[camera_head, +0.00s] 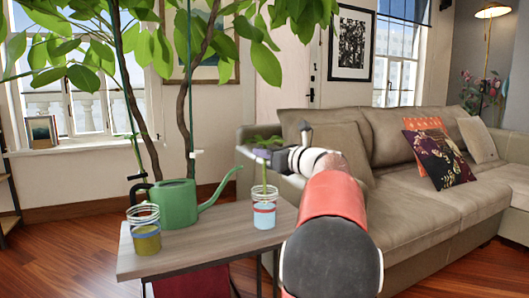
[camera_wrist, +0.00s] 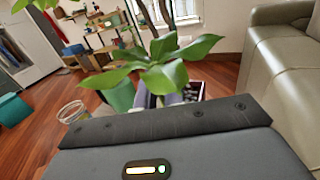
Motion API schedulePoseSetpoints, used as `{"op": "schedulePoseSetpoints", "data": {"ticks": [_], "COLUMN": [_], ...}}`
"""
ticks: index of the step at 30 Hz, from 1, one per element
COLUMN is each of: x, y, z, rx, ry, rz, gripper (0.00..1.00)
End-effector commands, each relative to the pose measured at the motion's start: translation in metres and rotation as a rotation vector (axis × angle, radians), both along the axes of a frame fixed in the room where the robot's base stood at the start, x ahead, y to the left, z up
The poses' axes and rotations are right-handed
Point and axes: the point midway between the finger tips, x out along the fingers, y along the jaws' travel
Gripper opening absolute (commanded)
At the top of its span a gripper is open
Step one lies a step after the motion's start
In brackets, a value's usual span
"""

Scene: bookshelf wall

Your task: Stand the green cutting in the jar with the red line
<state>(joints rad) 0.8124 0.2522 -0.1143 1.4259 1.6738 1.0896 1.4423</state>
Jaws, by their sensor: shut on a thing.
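The green cutting (camera_head: 268,140) is held upright in my gripper (camera_head: 262,154), which is shut on its stem. Its leaves spread above the gripper and fill the middle of the wrist view (camera_wrist: 165,72). The stem runs down to the mouth of the clear jar with the red line (camera_head: 264,217), and its lower end appears to be within the rim. I cannot tell how deep it reaches. This jar holds pale blue liquid and stands near the table's right end. In the wrist view the fingertips are mostly hidden by leaves.
A green watering can (camera_head: 176,205) stands left of the red-line jar, its spout pointing towards it. A second jar (camera_head: 147,240) with a blue line stands at the wooden table's (camera_head: 205,252) left front. A tall leafy plant rises behind. A beige sofa (camera_head: 415,205) is at right.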

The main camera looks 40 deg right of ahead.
Motion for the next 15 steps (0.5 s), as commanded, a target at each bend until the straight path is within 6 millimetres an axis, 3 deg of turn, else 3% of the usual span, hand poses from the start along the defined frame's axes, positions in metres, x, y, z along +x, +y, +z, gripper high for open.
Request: {"op": "schedulePoseSetpoints", "data": {"ticks": [15], "x": [0.000], "y": [0.000], "z": [-0.017], "rx": [0.001], "ry": [0.000], "rz": [0.000], "gripper": [0.00]}}
